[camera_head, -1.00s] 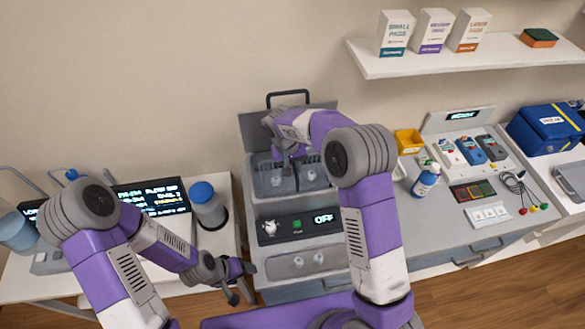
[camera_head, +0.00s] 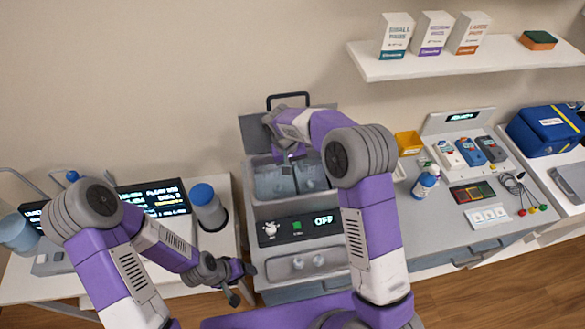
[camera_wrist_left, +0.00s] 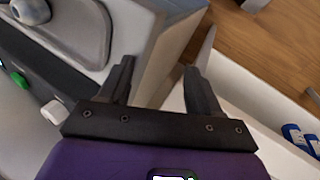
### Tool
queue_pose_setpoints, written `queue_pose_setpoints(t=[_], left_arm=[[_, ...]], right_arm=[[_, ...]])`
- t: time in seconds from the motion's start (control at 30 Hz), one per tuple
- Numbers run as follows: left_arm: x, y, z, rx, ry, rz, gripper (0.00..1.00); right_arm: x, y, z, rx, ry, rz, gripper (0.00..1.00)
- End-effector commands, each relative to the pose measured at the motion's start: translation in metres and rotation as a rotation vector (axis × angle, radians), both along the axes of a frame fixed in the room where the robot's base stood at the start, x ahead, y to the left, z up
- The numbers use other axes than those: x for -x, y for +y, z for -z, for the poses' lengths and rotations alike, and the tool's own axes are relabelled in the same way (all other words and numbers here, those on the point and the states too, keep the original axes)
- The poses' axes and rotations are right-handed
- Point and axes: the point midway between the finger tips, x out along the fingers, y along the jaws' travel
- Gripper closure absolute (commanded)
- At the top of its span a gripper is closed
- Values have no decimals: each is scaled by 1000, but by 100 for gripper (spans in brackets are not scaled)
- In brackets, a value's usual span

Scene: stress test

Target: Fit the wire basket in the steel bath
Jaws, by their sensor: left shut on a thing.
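The steel bath (camera_head: 253,212) is a grey unit with a front panel reading OFF and a raised lid at the back. Two grey, mesh-like wire basket shapes (camera_head: 272,184) sit side by side in its open top; I cannot tell whether they are one basket. My right gripper (camera_head: 285,155) reaches down over the bath's left part; its fingertips are too small and hidden to tell. My left gripper (camera_head: 238,284) is low at the bath's front left corner. In the left wrist view its fingers (camera_wrist_left: 160,85) stand apart with the grey casing corner between them.
A blue-capped bottle (camera_head: 207,206) and a display (camera_head: 155,198) stand on the left table. A shelf (camera_head: 470,64) hangs above.

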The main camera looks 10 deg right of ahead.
Motion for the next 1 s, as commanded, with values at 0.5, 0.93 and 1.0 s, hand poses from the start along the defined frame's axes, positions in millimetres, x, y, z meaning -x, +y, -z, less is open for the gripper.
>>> queue_pose_setpoints(t=[0.5, 0.93, 1.0], left_arm=[[6, 2, 20, -16, 45, -25, 57], [7, 2, 17, -16, 49, -27, 57], [7, 2, 17, -16, 49, -27, 57]], right_arm=[[0, 1, -13, 0, 0, 0, 74], [0, 1, -19, 0, 0, 0, 74], [0, 0, -19, 0, 0, 0, 65]])
